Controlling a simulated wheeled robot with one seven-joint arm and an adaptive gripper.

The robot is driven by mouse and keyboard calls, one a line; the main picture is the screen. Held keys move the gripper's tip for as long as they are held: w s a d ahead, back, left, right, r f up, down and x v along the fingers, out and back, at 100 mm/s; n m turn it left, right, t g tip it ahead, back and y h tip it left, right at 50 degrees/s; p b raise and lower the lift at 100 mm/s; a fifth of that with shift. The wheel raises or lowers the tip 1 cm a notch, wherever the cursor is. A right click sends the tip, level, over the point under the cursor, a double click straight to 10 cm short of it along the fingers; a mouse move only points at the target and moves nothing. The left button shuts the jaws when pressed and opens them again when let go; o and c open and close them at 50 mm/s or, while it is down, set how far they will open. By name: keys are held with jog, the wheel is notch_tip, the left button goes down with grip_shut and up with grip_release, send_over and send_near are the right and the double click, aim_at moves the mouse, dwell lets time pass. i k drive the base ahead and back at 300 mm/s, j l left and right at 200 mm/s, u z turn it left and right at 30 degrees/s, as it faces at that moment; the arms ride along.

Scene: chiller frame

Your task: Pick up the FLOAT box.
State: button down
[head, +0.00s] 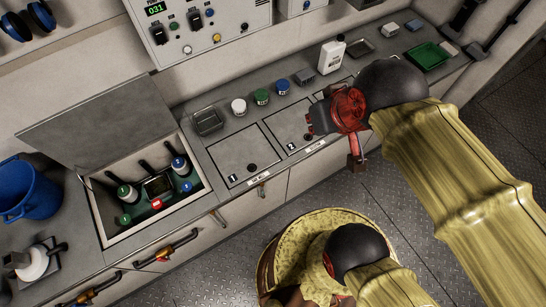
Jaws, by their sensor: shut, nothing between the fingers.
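No lettering that reads FLOAT is legible in the head view, so I cannot tell which box is the FLOAT box. Small boxes stand on the counter: a dark grey one (305,77) left of a white bottle, a pale one (390,29) near the back right, and a grey-white one (414,24) beside it. My gripper (357,160), red and black, is shut and empty. In the picture it overlaps the counter's front edge, right of the lid marked 2, apart from these boxes. My arm hides part of the counter behind it.
An open chest (100,215) with its lid raised holds bottles at left. A blue bucket (28,190) stands beside it. A clear tray (207,121), several jars, a white bottle (331,55) and a green tray (428,56) line the counter. The lids marked 1 and 2 are mostly bare.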

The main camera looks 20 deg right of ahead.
aim_at(305, 77)
jog(key=i+l+z, duration=0.65)
jog(key=l+z, duration=0.15)
jog(key=i+l+z, duration=0.25)
jog(key=i+z, duration=0.15)
